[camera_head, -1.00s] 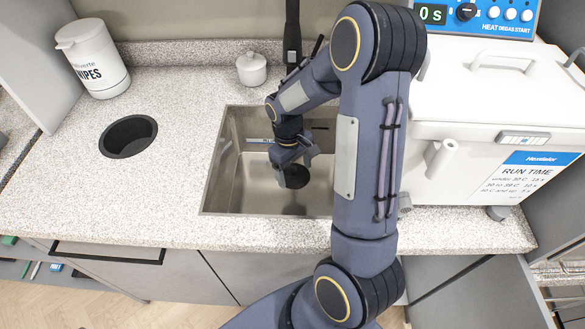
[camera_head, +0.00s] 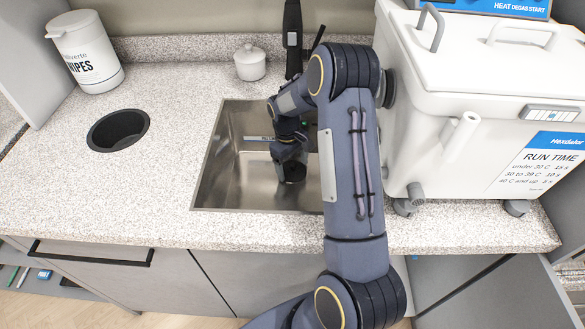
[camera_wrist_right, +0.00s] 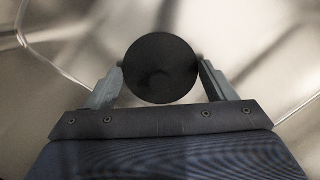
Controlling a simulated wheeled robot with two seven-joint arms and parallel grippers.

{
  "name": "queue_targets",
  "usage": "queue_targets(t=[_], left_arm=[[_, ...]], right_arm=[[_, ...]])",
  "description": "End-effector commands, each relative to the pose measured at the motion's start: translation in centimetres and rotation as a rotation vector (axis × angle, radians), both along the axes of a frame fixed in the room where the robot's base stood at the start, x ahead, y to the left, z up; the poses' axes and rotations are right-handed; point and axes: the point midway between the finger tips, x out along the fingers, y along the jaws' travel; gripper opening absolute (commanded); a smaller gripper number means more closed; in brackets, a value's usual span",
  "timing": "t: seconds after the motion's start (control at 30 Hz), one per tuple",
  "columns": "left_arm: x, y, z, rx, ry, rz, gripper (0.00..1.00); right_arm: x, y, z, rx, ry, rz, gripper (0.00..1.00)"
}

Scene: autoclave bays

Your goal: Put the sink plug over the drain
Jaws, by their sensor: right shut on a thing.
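My right gripper (camera_head: 288,166) is down inside the steel sink (camera_head: 222,172), pointing at its floor. It is shut on the sink plug (camera_head: 293,174), a round black disc low in the basin. In the right wrist view the plug (camera_wrist_right: 160,68) sits between the two fingers of the right gripper (camera_wrist_right: 160,72), with a finger on each side. I cannot tell if the plug touches the sink floor. The drain does not show; the plug, gripper or arm may hide it. My left gripper is not in view.
A dark tap (camera_head: 292,38) and a small white lidded jar (camera_head: 250,64) stand behind the sink. A round black opening (camera_head: 118,130) and a wipes tub (camera_head: 86,52) are on the left. A large white machine (camera_head: 478,110) stands right of my arm.

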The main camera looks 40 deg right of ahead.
Motion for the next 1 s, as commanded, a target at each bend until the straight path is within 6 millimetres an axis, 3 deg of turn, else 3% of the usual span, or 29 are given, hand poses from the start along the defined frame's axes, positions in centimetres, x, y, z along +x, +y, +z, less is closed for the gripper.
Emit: queue_targets(t=[0.3, 0.33, 0.5, 0.77, 1.0], left_arm=[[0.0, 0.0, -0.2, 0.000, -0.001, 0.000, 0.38], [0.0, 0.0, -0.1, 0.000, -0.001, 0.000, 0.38], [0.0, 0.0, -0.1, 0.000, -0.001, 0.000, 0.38], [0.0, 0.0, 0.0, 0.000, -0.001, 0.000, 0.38], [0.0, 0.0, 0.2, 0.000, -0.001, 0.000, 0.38]], right_arm=[[0.0, 0.0, -0.2, 0.000, -0.001, 0.000, 0.55], [0.0, 0.0, -0.2, 0.000, -0.001, 0.000, 0.79], [0.0, 0.0, -0.1, 0.000, -0.001, 0.000, 0.99], [0.0, 0.0, 0.0, 0.000, -0.001, 0.000, 0.99], [0.5, 0.0, 2.8, -0.001, -0.006, 0.000, 0.99]])
